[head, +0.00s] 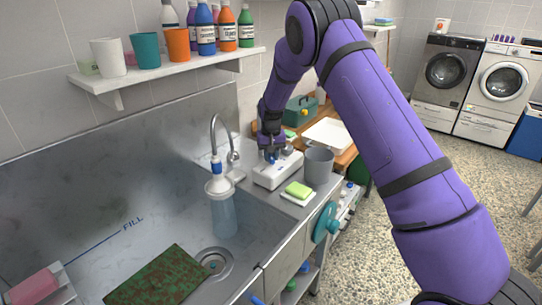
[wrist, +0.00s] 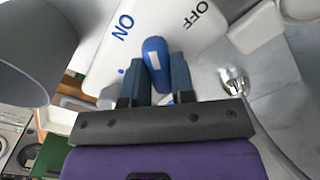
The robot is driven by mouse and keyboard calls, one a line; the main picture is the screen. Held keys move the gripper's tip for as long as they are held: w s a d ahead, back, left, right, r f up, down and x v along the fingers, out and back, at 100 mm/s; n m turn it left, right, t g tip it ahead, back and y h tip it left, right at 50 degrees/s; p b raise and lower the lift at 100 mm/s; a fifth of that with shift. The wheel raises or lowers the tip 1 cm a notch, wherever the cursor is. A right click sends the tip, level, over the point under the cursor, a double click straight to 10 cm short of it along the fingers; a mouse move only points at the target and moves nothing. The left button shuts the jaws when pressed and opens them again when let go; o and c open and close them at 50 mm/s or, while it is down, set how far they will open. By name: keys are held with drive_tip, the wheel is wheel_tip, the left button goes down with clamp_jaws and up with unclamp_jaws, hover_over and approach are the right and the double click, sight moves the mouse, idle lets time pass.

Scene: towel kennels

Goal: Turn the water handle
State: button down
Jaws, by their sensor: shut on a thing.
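The water handle is a blue lever (wrist: 155,62) on a white box (wrist: 100,72) marked ON and OFF. In the wrist view the lever lies between the two words. My gripper (wrist: 159,75) is shut on the lever, with a dark blue finger on each side of it. In the head view my gripper (head: 271,154) is over the white box (head: 277,171) on the counter, right of the sink. The curved metal tap (head: 214,128) stands left of the box. A white fitting with a clear bluish column (head: 223,215) is under its spout.
A grey cup (head: 319,166) stands close right of the box, with a yellow-green sponge (head: 298,189) in front. The sink (head: 150,225) holds a green-brown mat (head: 160,276) and a drain (head: 212,264). A shelf (head: 165,69) with cups and bottles hangs above.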

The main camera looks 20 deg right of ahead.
sight(271, 155)
drive_tip(key=shift+n, duration=1)
drive_tip(key=c, duration=1)
unclamp_jaws()
drive_tip(key=shift+o, duration=0.2)
wheel_tip(271, 155, up, 11)
drive_tip(key=shift+f, duration=0.1)
